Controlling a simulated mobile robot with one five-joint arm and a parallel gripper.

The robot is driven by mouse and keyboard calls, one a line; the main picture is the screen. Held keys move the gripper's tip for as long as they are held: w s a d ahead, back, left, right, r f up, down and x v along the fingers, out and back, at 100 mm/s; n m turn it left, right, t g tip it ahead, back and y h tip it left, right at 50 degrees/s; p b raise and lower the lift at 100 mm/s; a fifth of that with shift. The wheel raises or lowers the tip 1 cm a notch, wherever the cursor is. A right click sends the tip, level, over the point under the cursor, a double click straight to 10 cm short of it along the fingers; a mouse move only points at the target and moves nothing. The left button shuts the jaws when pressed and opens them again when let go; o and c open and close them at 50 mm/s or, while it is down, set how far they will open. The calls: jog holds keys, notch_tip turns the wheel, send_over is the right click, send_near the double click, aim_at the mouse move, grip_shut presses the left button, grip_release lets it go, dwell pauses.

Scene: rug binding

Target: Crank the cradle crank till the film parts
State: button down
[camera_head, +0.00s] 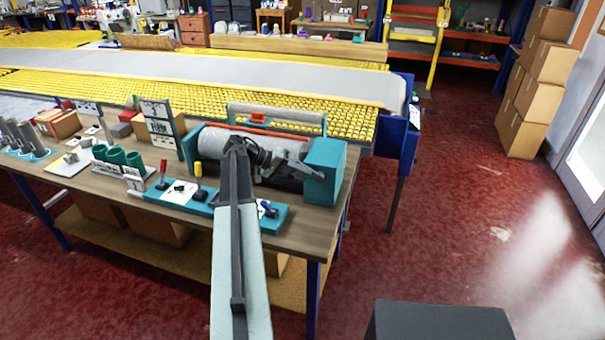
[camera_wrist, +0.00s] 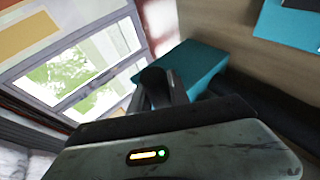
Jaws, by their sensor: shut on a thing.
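The teal cradle (camera_head: 326,172) stands at the right end of the wooden bench, with a pale roll (camera_head: 210,138) lying between its end blocks. An orange bar (camera_head: 258,131) runs along behind the roll. My gripper (camera_head: 288,165) reaches in front of the roll near the right teal block. In the wrist view my dark fingers (camera_wrist: 164,88) are close together in front of the teal block (camera_wrist: 192,62). I cannot tell the crank's angle or whether the film has parted.
A teal tool board (camera_head: 272,218) with red-, yellow- and blue-handled tools lies along the bench front. The yellow roller table (camera_head: 300,105) stands behind.

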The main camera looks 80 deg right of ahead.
jog(key=shift+a, duration=0.1)
jog(key=c, duration=1.2)
grip_release()
jog(key=shift+c, duration=0.2)
jog(key=shift+r, duration=0.1)
jog(key=p+v, duration=0.4)
jog(key=v, duration=0.3)
jog(key=shift+w, duration=0.35)
jog(key=shift+a+r, duration=0.1)
